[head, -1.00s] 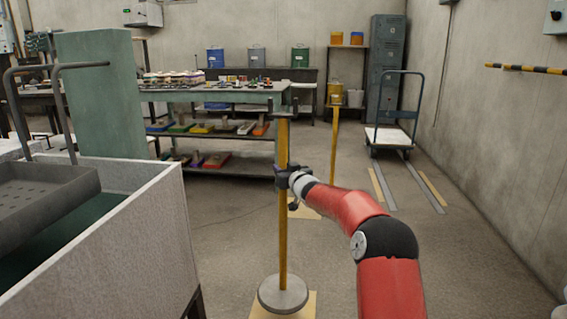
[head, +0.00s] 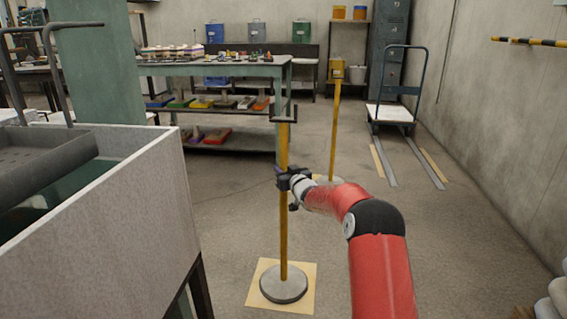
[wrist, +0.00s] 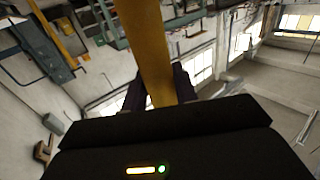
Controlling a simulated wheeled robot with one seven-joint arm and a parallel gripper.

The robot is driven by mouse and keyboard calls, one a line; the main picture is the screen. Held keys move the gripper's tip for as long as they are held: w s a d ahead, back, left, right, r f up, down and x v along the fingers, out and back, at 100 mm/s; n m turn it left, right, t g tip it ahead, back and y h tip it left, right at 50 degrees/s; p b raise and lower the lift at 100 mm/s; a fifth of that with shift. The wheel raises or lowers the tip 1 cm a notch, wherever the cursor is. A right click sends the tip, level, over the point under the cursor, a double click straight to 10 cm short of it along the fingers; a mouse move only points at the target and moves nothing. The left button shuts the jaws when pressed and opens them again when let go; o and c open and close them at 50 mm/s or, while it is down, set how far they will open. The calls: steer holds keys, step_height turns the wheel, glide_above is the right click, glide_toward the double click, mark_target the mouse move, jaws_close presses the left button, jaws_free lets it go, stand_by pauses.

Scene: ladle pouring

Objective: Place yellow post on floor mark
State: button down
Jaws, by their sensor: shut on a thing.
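The yellow post (head: 284,236) stands upright in the head view, with a round grey base (head: 283,285) and a dark bracket at its top. My gripper (head: 287,181) is shut on its shaft at about mid height. The wrist view shows the shaft (wrist: 146,45) between my dark fingers (wrist: 158,92). The floor mark (head: 306,302) is a pale tan square. The base appears inside its outline, with tan showing around it. I cannot tell whether the base touches the floor.
A grey trough (head: 125,200) stands close on the left. A shelved workbench (head: 210,70) is behind it. A second yellow post (head: 335,125) stands farther back. A trolley (head: 387,113) is at the back right. The floor right of my arm is mostly clear.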

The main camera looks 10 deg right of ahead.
steer(key=shift+r, duration=0.4)
steer(key=c, duration=1.5)
jaws_free()
steer(key=shift+f, duration=0.45)
steer(key=o, duration=0.4)
steer(key=shift+r, duration=0.1)
